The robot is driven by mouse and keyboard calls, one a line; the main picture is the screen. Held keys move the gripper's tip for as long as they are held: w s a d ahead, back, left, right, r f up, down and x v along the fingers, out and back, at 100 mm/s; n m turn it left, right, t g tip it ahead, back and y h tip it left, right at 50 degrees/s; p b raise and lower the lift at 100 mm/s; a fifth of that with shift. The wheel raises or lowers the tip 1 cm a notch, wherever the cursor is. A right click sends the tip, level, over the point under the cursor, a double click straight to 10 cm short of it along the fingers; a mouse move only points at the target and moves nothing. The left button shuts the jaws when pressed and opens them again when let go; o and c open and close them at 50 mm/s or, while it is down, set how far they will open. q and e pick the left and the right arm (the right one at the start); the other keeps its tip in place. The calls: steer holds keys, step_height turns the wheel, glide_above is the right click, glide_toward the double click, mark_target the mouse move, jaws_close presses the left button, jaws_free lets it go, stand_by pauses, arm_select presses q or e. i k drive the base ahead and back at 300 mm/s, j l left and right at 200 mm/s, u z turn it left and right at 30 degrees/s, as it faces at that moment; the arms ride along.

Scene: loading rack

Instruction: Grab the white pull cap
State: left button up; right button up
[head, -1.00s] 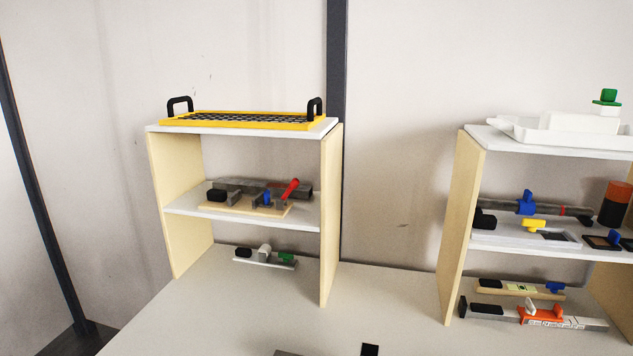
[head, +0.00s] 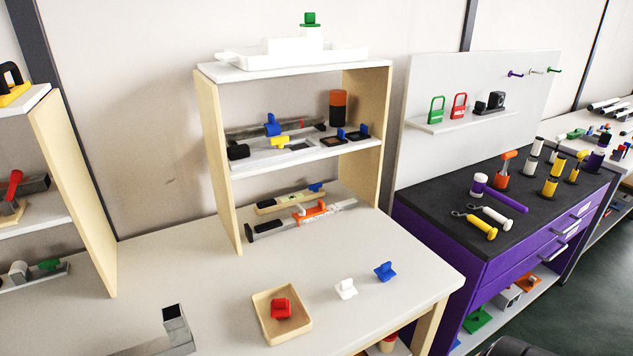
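A small white cap (head: 346,288) with an upright tab stands on the light table top, near its front right part in the head view. It sits between a wooden tray (head: 263,317) holding a red cap (head: 281,308) and a blue cap (head: 385,271). It is fully visible and nothing touches it. Neither of my grippers can be made out in the head view.
A two-level shelf (head: 232,178) with tools stands behind the caps. A metal piece with an upright block (head: 173,326) lies at the front left. A purple cabinet (head: 437,249) with a dark top stands to the right. The table's right edge is close to the blue cap.

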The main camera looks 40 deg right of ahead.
mark_target(346, 290)
steer(key=z, duration=1.55)
steer(key=i+j+u, duration=0.15)
steer(key=u, duration=0.3)
